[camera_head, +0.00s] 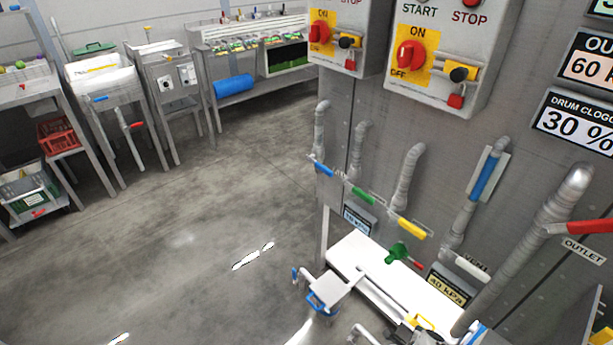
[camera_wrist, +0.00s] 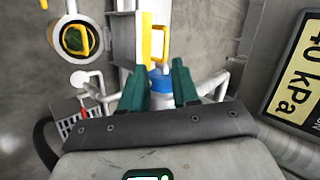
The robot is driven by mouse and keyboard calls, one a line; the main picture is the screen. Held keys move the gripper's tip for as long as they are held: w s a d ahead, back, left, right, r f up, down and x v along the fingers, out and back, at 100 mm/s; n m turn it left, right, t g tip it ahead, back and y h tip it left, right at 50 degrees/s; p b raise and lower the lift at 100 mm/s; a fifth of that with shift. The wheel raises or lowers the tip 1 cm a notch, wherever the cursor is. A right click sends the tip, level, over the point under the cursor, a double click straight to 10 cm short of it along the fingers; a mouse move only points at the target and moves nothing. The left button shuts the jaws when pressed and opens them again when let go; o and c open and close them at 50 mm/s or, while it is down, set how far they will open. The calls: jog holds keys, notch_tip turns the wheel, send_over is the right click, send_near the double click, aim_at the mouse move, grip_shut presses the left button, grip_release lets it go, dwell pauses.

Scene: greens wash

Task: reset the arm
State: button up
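My gripper (camera_wrist: 158,66) shows in the wrist view as two dark green fingers standing apart. A blue fitting (camera_wrist: 160,84) and a yellow handle (camera_wrist: 157,42) on a white bar show in the gap between and beyond the fingers. I see no finger closed on either, though I cannot tell how far away they are. In the head view I cannot make out my gripper.
A grey machine panel (camera_head: 335,119) with pipes and coloured valve handles stands on the right, with a red rotary switch (camera_head: 411,55). A white ledge (camera_head: 408,285) runs below. A 40 kPa display (camera_wrist: 298,72) is near the gripper. Floor (camera_head: 170,235) at left is open.

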notch_tip(320, 180, up, 5)
jog(key=w+d+n+t+y, duration=0.15)
jog(key=n+t+y, duration=0.25)
jog(key=n, duration=0.4)
jog(key=s+a+r+n+g+y, duration=0.25)
jog(key=s+a+r+n, duration=0.25)
jog(key=s+n, duration=0.25)
jog(key=s+a+r+n+g+y, duration=0.2)
jog(key=s+a+r+n+g, duration=0.25)
jog(key=s+n, duration=0.3)
jog(key=s+a+r+n+g+h, duration=0.1)
jog(key=s+r+g+h, duration=0.2)
jog(key=s+r, duration=0.8)
jog(key=s, duration=0.4)
jog(key=shift+a+r+n+g, duration=0.15)
jog(key=shift+r+n+g, duration=0.15)
jog(key=shift+r, duration=0.05)
jog(key=shift+s, duration=0.1)
